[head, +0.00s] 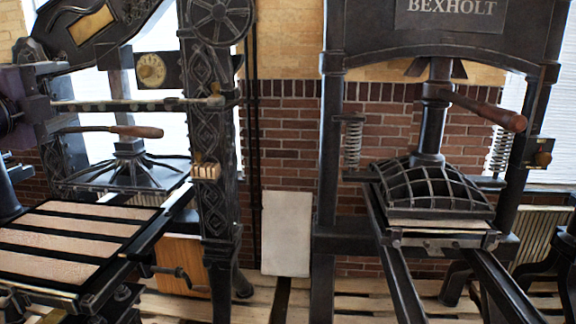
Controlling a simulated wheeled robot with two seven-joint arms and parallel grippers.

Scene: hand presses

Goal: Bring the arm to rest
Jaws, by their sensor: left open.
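My left gripper (14,172) shows only in part at the left edge of the head view, dark against the dark ironwork of the left hand press (218,140). Its jaws are open, and I see nothing held between them. The frame edge cuts off much of the arm. My right gripper is not in view.
The left press has a bed (62,238) with pale strips and a wooden-handled bar (136,131). The right press (330,150), marked BEXHOLT, has a wooden-handled lever (500,115) and two long rails toward me. A pale board (286,233) leans on the brick wall between them.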

